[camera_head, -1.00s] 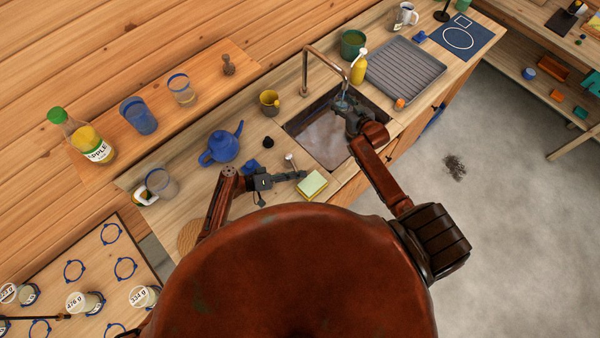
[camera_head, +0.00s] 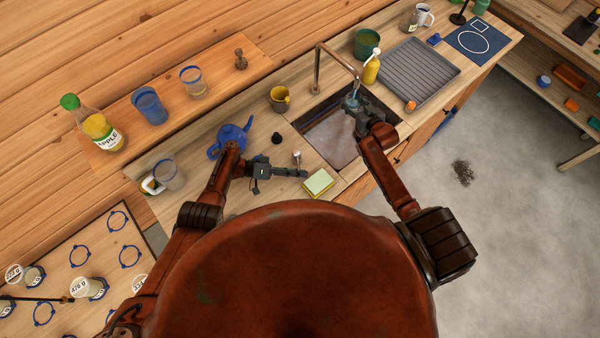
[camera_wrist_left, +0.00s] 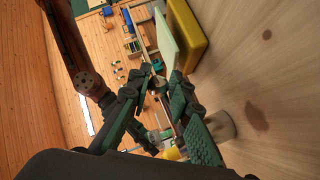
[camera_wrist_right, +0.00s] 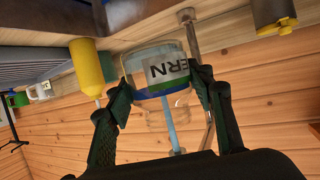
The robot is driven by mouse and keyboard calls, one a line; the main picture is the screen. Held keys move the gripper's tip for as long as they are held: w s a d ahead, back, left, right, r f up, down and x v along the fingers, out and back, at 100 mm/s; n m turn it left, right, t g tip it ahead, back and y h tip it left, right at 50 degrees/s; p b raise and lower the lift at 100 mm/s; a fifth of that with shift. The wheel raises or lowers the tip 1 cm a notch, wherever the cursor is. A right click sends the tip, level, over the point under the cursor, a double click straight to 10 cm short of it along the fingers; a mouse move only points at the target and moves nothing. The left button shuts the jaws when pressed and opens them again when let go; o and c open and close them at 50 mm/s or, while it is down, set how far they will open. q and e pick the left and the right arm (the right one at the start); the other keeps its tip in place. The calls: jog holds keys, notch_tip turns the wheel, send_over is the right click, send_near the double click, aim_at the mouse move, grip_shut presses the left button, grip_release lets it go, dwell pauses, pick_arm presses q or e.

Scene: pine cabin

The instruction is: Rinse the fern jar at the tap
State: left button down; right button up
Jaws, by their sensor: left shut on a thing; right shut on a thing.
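The fern jar (camera_wrist_right: 143,82) is clear glass with a partly visible label reading "ERN". My right gripper (camera_head: 353,104) is shut on it over the sink (camera_head: 330,139). In the right wrist view the fingers press both sides of the jar. A blue water stream (camera_wrist_right: 170,125) runs from the tap (camera_head: 319,68) to the jar's mouth.
A sponge (camera_head: 319,182) lies just in front of my left gripper. A yellow soap bottle (camera_head: 371,69) and grey drying rack (camera_head: 410,72) are right of the sink.

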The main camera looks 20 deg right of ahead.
pick_arm(q)
jog(key=shift+w, duration=0.15)
jog(key=c, duration=1.8)
grip_release()
jog(key=shift+o, duration=0.2)
jog(key=v, duration=1.2)
jog(key=shift+d, duration=0.1)
